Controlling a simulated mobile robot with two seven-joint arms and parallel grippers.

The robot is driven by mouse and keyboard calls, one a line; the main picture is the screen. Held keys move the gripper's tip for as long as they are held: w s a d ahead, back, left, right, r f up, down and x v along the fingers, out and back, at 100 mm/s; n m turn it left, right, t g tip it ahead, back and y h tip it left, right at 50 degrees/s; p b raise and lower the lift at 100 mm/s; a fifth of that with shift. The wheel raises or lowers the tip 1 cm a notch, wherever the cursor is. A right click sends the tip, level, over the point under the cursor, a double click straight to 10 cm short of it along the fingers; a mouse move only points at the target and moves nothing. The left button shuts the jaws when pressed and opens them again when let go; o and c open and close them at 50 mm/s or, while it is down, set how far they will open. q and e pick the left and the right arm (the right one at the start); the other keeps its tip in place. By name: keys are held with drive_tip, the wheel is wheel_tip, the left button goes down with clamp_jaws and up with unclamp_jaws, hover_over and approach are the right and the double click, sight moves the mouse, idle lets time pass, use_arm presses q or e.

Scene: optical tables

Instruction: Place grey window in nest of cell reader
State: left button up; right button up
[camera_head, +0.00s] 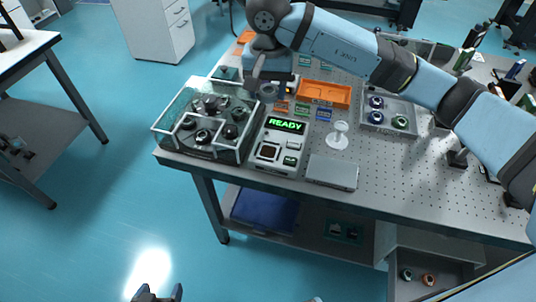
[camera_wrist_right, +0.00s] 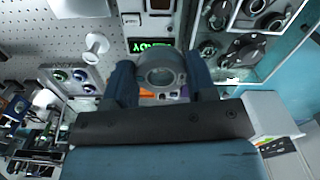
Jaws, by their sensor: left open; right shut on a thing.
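The grey window (camera_wrist_right: 161,72) is a round ring-shaped mount with a clear centre, held between the fingers of my right gripper (camera_wrist_right: 163,84) in the right wrist view. In the head view my right gripper (camera_head: 270,88) is above the back of the table, behind the cell reader (camera_head: 267,136), a pale box with a green READY display. The reader's front face has a dark square recess and a small lit panel; I cannot tell which part is the nest. My left gripper (camera_head: 157,294) is open and empty at the bottom edge, away from the table.
A glass-walled case (camera_head: 160,129) with several dark round mounts stands left of the reader. An orange tray (camera_head: 341,97), a white stand (camera_head: 338,136), a flat grey box (camera_head: 332,172) and a grey tray (camera_head: 375,127) with coloured rings lie to the right. The front right perforated tabletop is clear.

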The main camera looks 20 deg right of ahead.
drive_tip(key=p, duration=0.1)
hover_over(268, 152)
wheel_tip(268, 152, down, 14)
drive_tip(key=shift+r, duration=0.1)
wheel_tip(268, 152, down, 5)
drive_tip(key=shift+f, duration=0.1)
